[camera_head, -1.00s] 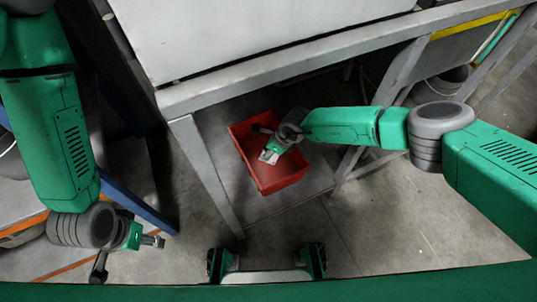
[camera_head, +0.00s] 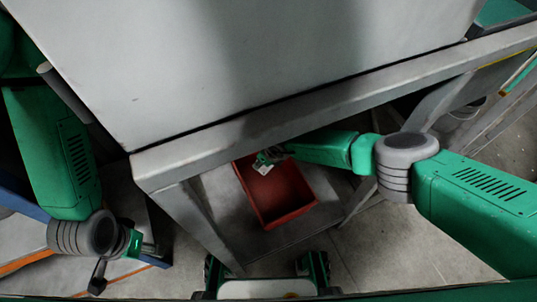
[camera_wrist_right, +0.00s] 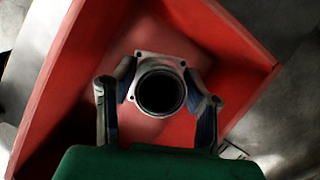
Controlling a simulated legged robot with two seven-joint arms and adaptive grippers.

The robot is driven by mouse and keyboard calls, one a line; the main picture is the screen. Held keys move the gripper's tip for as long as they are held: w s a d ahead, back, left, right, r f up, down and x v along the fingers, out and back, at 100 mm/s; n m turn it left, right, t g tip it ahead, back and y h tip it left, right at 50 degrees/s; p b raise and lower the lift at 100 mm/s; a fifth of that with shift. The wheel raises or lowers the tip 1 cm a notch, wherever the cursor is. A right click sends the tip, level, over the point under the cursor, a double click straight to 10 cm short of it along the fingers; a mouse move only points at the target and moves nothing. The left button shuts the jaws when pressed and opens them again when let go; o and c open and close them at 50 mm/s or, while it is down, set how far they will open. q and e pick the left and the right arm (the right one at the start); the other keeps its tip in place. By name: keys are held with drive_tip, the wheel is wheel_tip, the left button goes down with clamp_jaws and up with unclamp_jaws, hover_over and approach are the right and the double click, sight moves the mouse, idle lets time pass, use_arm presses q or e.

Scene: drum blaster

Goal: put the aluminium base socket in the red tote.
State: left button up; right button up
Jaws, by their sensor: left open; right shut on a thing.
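The red tote (camera_head: 289,215) stands on a low grey shelf under the bench, its far end near the bench edge. My right gripper (camera_wrist_right: 162,98) is shut on the aluminium base socket (camera_wrist_right: 158,63), a square-flanged grey ring with a dark round hole. In the right wrist view the socket is between the two fingers, with the tote's red inside behind it. In the head view the socket (camera_head: 263,168) shows as a pale patch at the tote's far left; the bench edge partly hides the gripper. I cannot tell its height above the tote floor. My left gripper (camera_head: 150,248) is open and empty.
A large grey-white machine cabinet (camera_head: 260,60) and the bench's metal edge (camera_head: 330,110) overhang the tote's far end. A bench leg (camera_head: 200,220) stands left of the tote. The tote's near part looks empty.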

sight(263, 168)
wheel_tip(263, 168, down, 3)
drive_tip(key=shift+r+b, duration=0.15)
drive_tip(key=shift+b, duration=0.55)
wheel_tip(263, 168, down, 3)
drive_tip(key=shift+r+b, duration=0.15)
drive_tip(key=shift+b, duration=1)
drive_tip(key=shift+r, duration=0.15)
drive_tip(key=shift+f+b, duration=0.65)
drive_tip(key=o, duration=1.3)
